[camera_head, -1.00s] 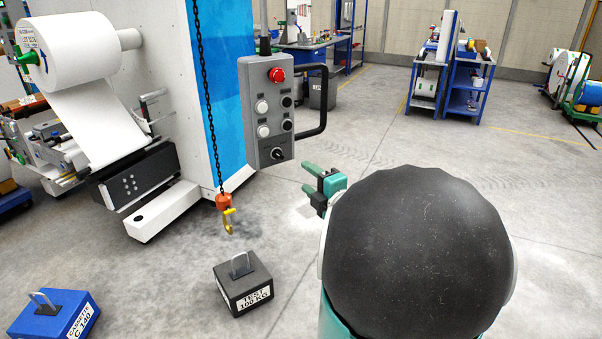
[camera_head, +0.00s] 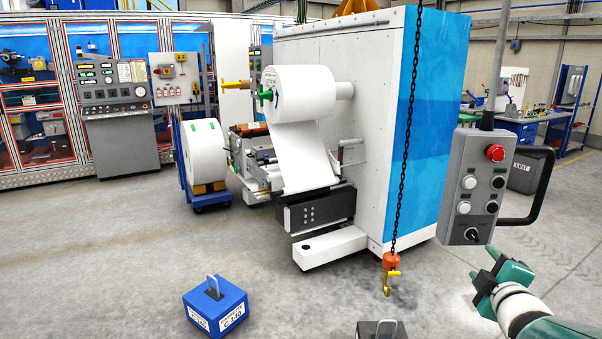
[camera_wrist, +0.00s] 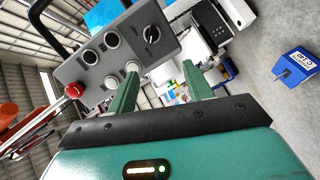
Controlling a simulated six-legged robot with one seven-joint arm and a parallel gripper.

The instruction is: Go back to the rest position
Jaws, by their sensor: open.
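My gripper (camera_head: 483,281) is at the lower right of the head view, below the hanging control pendant. Its green fingers are apart and nothing is between them; they also show in the wrist view (camera_wrist: 160,90). The grey pendant (camera_head: 472,187) has a red button, several round buttons, a rotary switch and a black side handle. In the wrist view the pendant (camera_wrist: 112,58) shows beyond the fingers at the upper left. I cannot tell the exact gap between them. A yellow hook (camera_head: 389,284) with an orange block hangs on a black chain (camera_head: 409,130), left of my gripper.
A blue cassette block (camera_head: 216,307) and a dark weight (camera_head: 380,329), cut off by the frame edge, stand on the floor. A white machine (camera_head: 335,110) with a paper roll stands behind the hook. A control console (camera_head: 115,125) is at the back left. Floor at the left is clear.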

